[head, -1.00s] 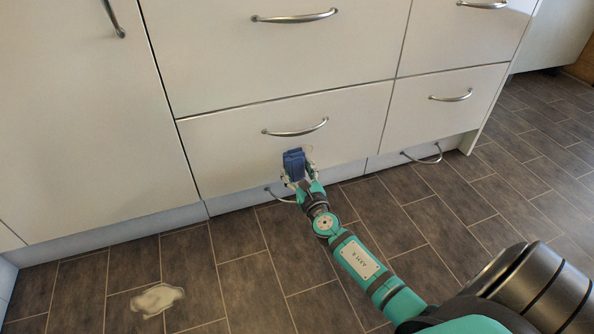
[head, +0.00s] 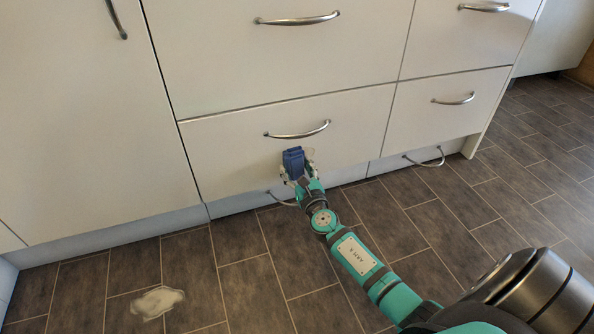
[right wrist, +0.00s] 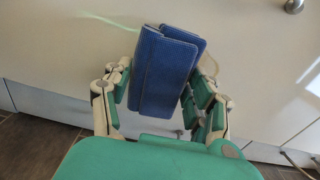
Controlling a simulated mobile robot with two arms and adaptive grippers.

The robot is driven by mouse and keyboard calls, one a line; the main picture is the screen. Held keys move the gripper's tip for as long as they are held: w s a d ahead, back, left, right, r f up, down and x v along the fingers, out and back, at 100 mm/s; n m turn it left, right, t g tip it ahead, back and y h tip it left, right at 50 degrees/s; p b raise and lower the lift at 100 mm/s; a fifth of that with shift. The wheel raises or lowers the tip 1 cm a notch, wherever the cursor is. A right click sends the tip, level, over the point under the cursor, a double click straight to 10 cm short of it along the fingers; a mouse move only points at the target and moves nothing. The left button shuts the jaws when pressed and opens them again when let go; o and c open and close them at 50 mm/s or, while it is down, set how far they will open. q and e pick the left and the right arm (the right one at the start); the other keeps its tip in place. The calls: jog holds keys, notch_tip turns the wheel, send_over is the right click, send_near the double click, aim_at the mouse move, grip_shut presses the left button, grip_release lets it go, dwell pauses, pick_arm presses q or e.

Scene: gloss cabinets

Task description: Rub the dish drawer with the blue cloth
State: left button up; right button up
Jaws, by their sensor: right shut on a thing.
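The blue cloth (head: 293,161) is a folded pad at the front of the low, wide white drawer (head: 235,150), below its curved handle (head: 297,132). No label shows which drawer is the dish drawer. My right gripper (head: 297,177) is shut on the cloth. In the right wrist view the cloth (right wrist: 160,75) stands up between the fingers, close against the white front; whether it touches cannot be told. A faint pale smear (head: 310,153) shows beside the cloth, and a thin greenish streak (right wrist: 100,19) shows in the right wrist view. My left gripper is out of view.
A wider drawer (head: 270,60) is above, a tall door (head: 80,110) at left, and narrower drawers at right. Low handles (head: 424,160) stick out at the plinth. A whitish patch (head: 157,302) lies on the dark tiled floor (head: 240,280), which is otherwise clear.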

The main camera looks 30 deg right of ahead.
aim_at(317, 154)
jog(key=shift+s+d+b, duration=0.3)
jog(key=shift+d+b, duration=0.05)
jog(key=shift+d, duration=0.85)
jog(key=shift+s+d+b, duration=0.25)
jog(key=shift+d+b, duration=0.15)
jog(key=shift+d, duration=0.8)
jog(key=shift+s+d+b, duration=0.3)
jog(key=shift+d+b, duration=0.05)
jog(key=shift+d, duration=0.85)
jog(key=shift+s+d, duration=0.1)
jog(key=shift+d, duration=0.25)
jog(key=shift+w+a+r+p, duration=0.1)
jog(key=shift+w+a+p, duration=0.3)
jog(key=shift+a, duration=0.95)
jog(key=shift+w+a+p, duration=0.3)
jog(key=shift+a+p, duration=0.05)
jog(key=shift+a, duration=1.05)
jog(key=shift+w+a+r+p, duration=0.1)
jog(key=shift+w+a+p, duration=0.3)
jog(key=shift+a, duration=0.95)
jog(key=shift+s+f, duration=0.1)
